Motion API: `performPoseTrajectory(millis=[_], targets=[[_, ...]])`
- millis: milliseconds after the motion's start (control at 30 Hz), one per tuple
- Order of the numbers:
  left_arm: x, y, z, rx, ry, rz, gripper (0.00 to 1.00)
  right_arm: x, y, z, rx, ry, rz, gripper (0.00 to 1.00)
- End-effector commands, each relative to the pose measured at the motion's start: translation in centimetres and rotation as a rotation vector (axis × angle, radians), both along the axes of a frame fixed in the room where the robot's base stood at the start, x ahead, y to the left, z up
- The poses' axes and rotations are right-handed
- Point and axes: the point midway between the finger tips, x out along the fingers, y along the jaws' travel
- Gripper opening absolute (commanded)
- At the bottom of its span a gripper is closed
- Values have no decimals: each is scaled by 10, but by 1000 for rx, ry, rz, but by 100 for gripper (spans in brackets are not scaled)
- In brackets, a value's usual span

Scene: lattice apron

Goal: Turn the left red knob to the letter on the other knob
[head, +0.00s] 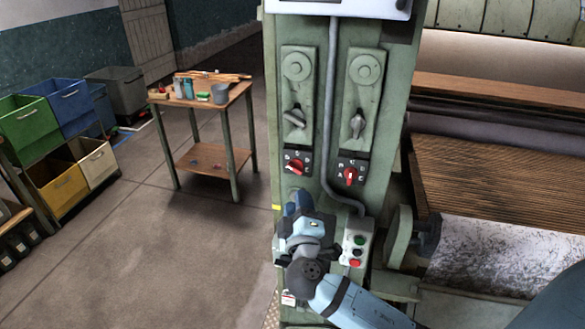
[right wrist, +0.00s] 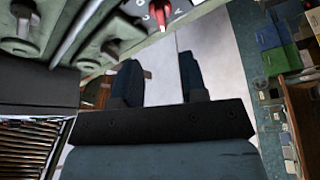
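The left red knob (head: 297,165) sits on a black lettered dial on the green machine column. The other red knob (head: 350,175) sits on a similar dial to its right. The letters are too small to read surely, and I cannot tell either setting. My right gripper (head: 300,203) is just below the left knob, apart from it. In the right wrist view, my right gripper (right wrist: 160,82) is open, with two dark blue fingers and an empty gap. The left red knob (right wrist: 159,12) is at the top edge there, partly cut off, beyond the fingers. My left gripper is not in view.
Grey levers (head: 294,117) and (head: 357,124) stick out above the dials. A grey conduit (head: 328,130) runs between them. A push-button box (head: 357,243) stands beside my right wrist. A wooden side table (head: 236,92) and coloured crates (head: 26,122) stand left, with clear floor before them.

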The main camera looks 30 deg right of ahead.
Motion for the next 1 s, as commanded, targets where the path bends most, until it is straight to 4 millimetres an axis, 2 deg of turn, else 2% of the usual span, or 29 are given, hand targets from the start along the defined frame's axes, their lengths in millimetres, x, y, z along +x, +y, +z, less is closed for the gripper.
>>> performPoseTrajectory(millis=[33,200,400,600,867,900,1000], targets=[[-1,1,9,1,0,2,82,11,-6,8,-2,-2,-1,39],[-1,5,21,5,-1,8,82,42,-24,15,-1,0,-1,39],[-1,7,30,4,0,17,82,69,-39,19,0,1,0,39],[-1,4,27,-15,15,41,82,81,-46,19,2,1,1,39],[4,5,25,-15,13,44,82,82,-47,18,2,1,1,39],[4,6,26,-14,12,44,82,82,-47,18,2,1,1,37],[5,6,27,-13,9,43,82,82,-47,18,2,1,1,14]])
